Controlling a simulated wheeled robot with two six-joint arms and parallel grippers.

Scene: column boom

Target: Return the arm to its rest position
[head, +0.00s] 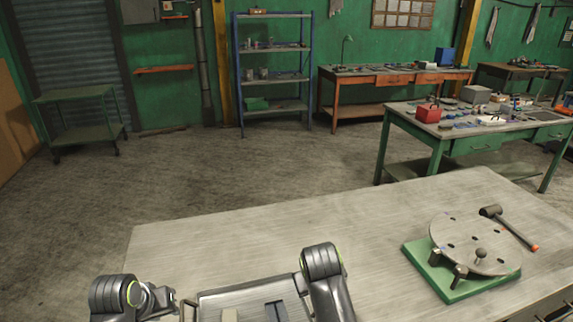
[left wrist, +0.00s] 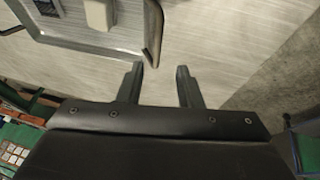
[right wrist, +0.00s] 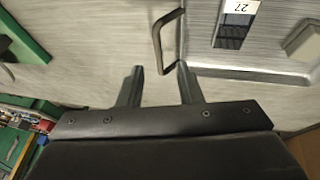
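My two arms come in at the bottom of the head view, my left arm (head: 115,297) and my right arm (head: 325,275); their fingers are hidden there. In the left wrist view my left gripper (left wrist: 160,72) is open, with nothing between its fingers. In the right wrist view my right gripper (right wrist: 160,72) is open and empty. A grey metal tray (head: 235,293) lies on the table between the arms. One tray handle (left wrist: 154,35) lies just beyond my left fingertips, another handle (right wrist: 160,45) just beyond my right ones. I cannot tell whether either gripper touches its handle.
The tray carries a beige block (left wrist: 98,13) and a dark block (right wrist: 232,32) labelled 27. On the right of the table (head: 230,235) stands a round plate (head: 475,240) on a green base (head: 425,270), with a mallet (head: 510,228). The table's middle is bare.

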